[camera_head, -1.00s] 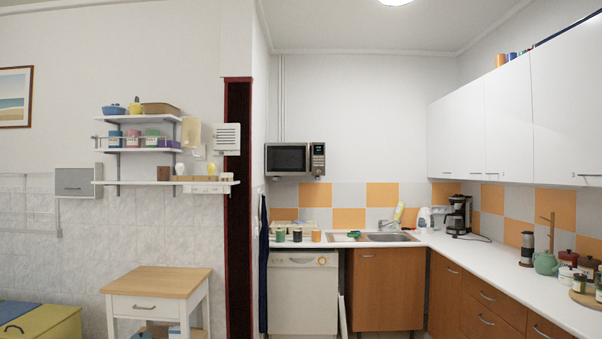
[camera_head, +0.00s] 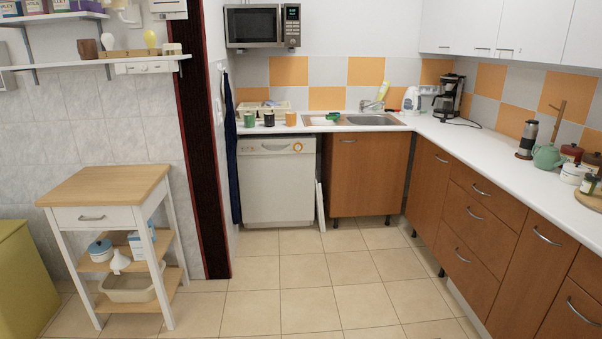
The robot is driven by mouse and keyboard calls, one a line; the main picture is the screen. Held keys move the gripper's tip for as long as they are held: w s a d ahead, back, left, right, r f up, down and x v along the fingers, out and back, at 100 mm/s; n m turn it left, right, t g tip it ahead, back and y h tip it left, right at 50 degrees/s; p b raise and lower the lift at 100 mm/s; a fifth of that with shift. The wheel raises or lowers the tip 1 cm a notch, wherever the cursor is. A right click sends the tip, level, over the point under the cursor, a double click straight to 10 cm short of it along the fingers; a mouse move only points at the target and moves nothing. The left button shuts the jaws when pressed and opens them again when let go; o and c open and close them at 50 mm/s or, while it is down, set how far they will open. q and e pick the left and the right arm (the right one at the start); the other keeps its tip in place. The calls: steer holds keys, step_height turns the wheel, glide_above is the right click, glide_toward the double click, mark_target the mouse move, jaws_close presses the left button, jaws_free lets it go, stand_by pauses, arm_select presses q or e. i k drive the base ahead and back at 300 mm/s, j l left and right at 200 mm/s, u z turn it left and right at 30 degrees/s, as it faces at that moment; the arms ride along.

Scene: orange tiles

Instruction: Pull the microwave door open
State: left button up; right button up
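The microwave (camera_head: 262,26) is at the top of the head view, left of centre, mounted on the wall above the counter. It has a silver frame, a dark door window and a control panel with a lit display on its right side. Its door looks shut. The top edge of the microwave is close to the picture's upper border. Neither of my grippers shows in the view.
A white dishwasher (camera_head: 277,183) stands below, with cups (camera_head: 269,118) on the counter (camera_head: 460,136) above it. A wooden-topped cart (camera_head: 105,186) stands at the left, beside a dark red-edged post (camera_head: 203,150). The tiled floor (camera_head: 310,290) in the middle is clear.

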mark_target(277, 9)
steer(key=i+u, duration=0.25)
steer(key=i, duration=2.45)
steer(key=i+j+z, duration=0.1)
steer(key=i, duration=0.8)
